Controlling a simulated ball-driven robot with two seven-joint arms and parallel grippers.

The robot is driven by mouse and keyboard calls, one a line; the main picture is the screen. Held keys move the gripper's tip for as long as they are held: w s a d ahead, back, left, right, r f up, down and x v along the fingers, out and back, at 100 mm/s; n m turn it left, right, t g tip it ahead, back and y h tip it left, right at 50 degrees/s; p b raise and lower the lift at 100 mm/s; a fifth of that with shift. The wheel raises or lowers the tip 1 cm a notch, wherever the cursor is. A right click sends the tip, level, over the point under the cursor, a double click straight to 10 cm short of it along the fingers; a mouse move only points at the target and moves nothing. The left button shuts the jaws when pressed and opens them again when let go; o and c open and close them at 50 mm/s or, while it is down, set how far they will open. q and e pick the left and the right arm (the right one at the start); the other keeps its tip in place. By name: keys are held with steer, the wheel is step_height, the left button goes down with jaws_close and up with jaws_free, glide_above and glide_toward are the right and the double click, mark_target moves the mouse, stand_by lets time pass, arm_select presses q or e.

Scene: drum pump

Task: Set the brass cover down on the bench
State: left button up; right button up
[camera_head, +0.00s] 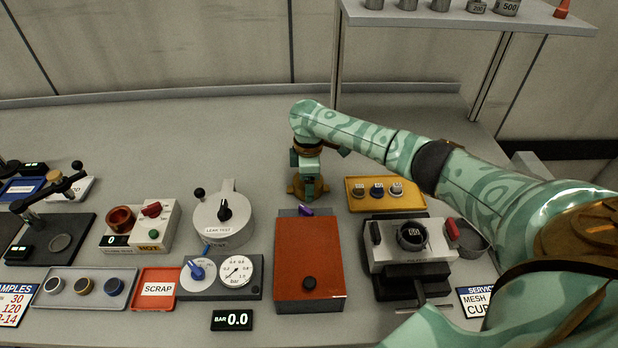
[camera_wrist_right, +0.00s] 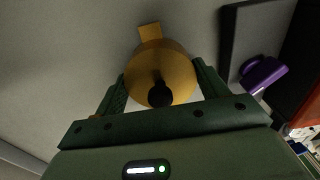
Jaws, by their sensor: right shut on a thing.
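The brass cover (camera_wrist_right: 165,68) is round, with a black knob and a small tab at its far edge. My right gripper (camera_wrist_right: 161,82) is shut on it, one green finger on each side, in the right wrist view. In the head view my right arm reaches in from the right, and its gripper (camera_head: 308,178) points down behind the orange box. The brass cover (camera_head: 300,189) shows only in part there, low over the grey bench (camera_head: 240,130). I cannot tell whether it touches the bench. My left gripper is not in view.
The orange box (camera_head: 308,255) with a purple part (camera_head: 305,211) stands just in front of my gripper. The white leak-test pot (camera_head: 225,220) is to the left, the yellow tray (camera_head: 375,207) to the right. Bench behind and to the left is clear. A shelf (camera_head: 470,20) stands behind.

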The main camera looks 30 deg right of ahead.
steer(key=shift+f+p, duration=0.2)
steer(key=shift+p, duration=0.15)
stand_by(0.8)
stand_by(0.4)
steer(key=o, duration=1.2)
steer(key=shift+o, duration=0.2)
step_height(320, 180, up, 8)
steer(key=p, duration=0.8)
